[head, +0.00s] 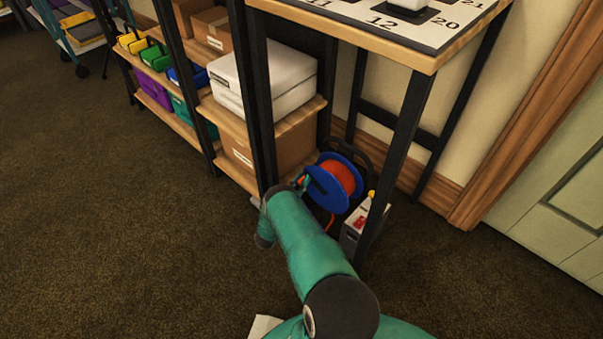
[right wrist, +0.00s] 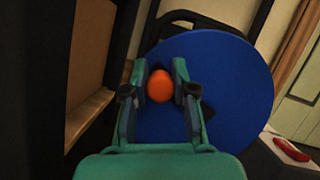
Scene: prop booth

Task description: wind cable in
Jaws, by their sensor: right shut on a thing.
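The cable reel (head: 323,191) has blue side discs with orange cable (head: 343,176) wound between them. It stands low under the table, and a strand of cable hangs below it. My right gripper (head: 300,183) reaches the reel's near side. In the right wrist view, the blue disc (right wrist: 238,85) fills the middle. The orange crank knob (right wrist: 159,88) sits between the fingers of my right gripper (right wrist: 160,76), which are shut on it. The cable's free end is not visible. My left gripper is not in view.
A grey box (head: 351,230) with red and yellow parts stands right of the reel. A table leg (head: 394,165) rises beside it. The shelf rack (head: 235,172) with boxes and bins is close on the left.

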